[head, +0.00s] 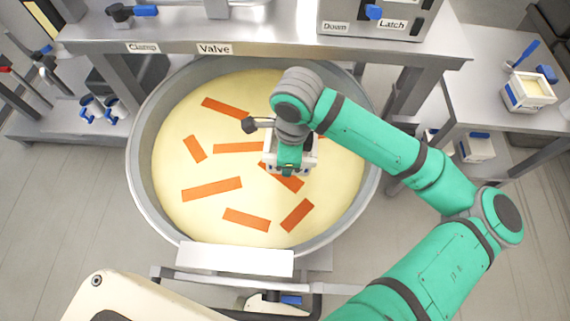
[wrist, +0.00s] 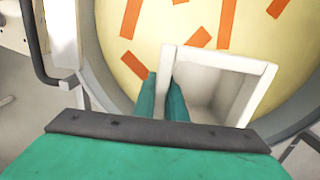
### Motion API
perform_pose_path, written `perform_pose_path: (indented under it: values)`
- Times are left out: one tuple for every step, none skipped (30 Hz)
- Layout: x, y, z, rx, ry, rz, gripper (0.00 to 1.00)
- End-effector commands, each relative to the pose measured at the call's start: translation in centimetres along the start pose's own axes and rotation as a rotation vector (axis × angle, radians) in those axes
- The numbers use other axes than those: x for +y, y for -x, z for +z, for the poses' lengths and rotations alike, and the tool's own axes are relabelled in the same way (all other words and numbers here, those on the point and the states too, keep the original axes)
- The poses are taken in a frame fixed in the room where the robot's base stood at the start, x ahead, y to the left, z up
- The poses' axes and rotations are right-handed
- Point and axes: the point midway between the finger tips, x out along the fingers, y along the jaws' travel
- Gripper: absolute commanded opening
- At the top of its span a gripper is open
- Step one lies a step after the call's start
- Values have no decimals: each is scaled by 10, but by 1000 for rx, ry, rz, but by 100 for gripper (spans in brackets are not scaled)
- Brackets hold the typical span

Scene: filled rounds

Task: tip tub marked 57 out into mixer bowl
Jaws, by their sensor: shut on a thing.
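My gripper (head: 291,165) is over the mixer bowl (head: 137,160), a wide grey metal bowl holding pale yellow stuff with several orange strips. The gripper is shut on the wall of a small white tub (head: 308,163), which hangs above the yellow surface. In the wrist view, the fingers (wrist: 168,97) pinch the tub's left wall, and the tub (wrist: 262,88) opens toward the camera. Its inside looks pale and empty. No number can be read on it, and I cannot tell its exact tilt. The arm hides part of it in the head view.
A white tub with yellow contents (head: 530,92) stands on the right table (head: 490,100). Another white tub (head: 476,148) is lower down there. A steel shelf with labels (head: 270,35) crosses behind the bowl. A left bench (head: 60,120) holds tools and small blue-and-white items.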

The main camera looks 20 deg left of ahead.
Motion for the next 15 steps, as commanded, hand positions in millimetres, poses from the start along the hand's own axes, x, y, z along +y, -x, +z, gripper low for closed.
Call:
perform_pose_path:
  values:
    - [0,2,0,20,2,-1,0]
    - [0,2,0,30,2,-1,0]
    - [0,3,-1,40,1,-1,0]
    - [0,4,-1,46,1,-1,0]
    - [0,4,-1,50,0,-2,0]
    - [0,4,-1,53,0,-2,0]
    - [0,4,-1,53,-1,-1,0]
    - [0,4,-1,52,-1,-1,0]
    - [0,4,-1,52,-1,-1,0]
    - [0,4,-1,51,-1,-1,0]
    - [0,4,-1,51,0,-1,0]
    - [0,4,-1,51,0,-1,0]
    - [0,4,-1,51,0,-1,0]
    - [0,4,-1,51,1,-1,0]
    - [0,4,0,50,1,-1,0]
